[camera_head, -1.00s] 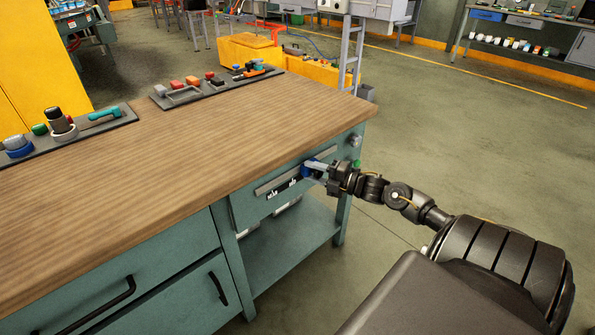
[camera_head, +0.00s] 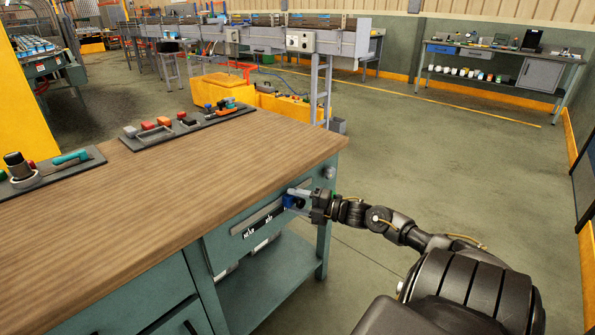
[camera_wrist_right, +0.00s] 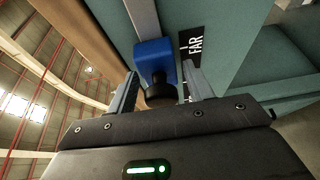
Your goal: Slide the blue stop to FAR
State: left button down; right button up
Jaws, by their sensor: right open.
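My left gripper is out of view.
A small round knob (camera_head: 329,172) is on the bench front near the right corner. The wooden bench top (camera_head: 200,165) is mostly clear, with trays of parts at its back. Open floor lies to the right.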

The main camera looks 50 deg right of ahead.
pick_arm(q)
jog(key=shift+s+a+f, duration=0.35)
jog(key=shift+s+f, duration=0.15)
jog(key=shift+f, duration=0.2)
pick_arm(e)
jog(key=v, duration=1.1)
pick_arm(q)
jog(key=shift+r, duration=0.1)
pick_arm(e)
jog(key=shift+w, duration=0.1)
